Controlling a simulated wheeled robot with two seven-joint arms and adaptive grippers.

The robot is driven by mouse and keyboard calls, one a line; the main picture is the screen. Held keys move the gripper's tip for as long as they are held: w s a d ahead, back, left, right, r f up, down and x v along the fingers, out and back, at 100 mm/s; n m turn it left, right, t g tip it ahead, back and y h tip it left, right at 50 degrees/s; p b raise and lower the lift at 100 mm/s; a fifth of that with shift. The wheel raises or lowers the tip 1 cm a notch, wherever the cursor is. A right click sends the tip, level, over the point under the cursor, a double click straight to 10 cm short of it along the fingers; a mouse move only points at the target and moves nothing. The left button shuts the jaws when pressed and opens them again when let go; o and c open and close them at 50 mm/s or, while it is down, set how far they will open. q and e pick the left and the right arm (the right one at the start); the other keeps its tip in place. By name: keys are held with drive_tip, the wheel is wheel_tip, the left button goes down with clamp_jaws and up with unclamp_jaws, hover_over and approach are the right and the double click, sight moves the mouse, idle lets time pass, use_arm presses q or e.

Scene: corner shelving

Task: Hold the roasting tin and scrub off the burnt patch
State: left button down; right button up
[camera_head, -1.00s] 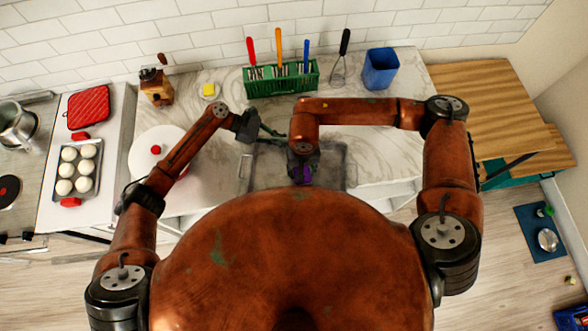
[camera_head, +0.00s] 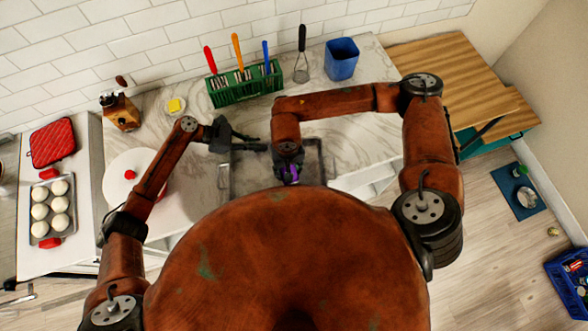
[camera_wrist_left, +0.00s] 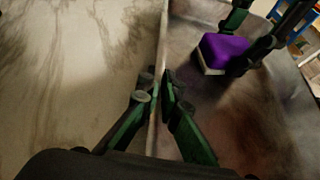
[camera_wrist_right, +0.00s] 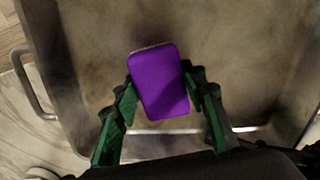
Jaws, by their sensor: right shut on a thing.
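The grey metal roasting tin (camera_head: 318,160) lies on the marble counter in front of me, partly hidden by my body and right arm. Its floor has dark brownish staining (camera_wrist_left: 245,125); the burnt patch's outline is unclear. My left gripper (camera_head: 258,146) is at the tin's back left; in the left wrist view its fingers (camera_wrist_left: 160,92) straddle the thin rim, close to it. I cannot tell whether they grip it. My right gripper (camera_wrist_right: 160,85) is shut on a purple sponge (camera_wrist_right: 158,82) with a pale underside, over the tin's inside. I cannot tell whether the sponge touches the floor.
A green utensil rack (camera_head: 245,87), a whisk (camera_head: 302,65) and a blue bin (camera_head: 341,60) stand behind the tin. A yellow block on a small dish (camera_head: 175,106) is at the back left. A white round lidded item (camera_head: 135,165) sits left of my left arm.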

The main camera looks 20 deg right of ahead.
sight(258, 178)
drive_tip(key=shift+w+a, duration=0.4)
drive_tip(key=shift+a, duration=1.35)
drive_tip(key=shift+w+a, duration=0.45)
drive_tip(key=shift+a, duration=1.25)
drive_tip(key=shift+w+a, duration=0.4)
drive_tip(key=shift+a, duration=1.35)
wheel_tip(258, 178, up, 8)
use_arm(q)
drive_tip(key=c, duration=2.1)
unclamp_jaws()
drive_tip(key=v, duration=1.2)
drive_tip(key=shift+f, duration=0.1)
use_arm(e)
drive_tip(key=shift+d, duration=0.1)
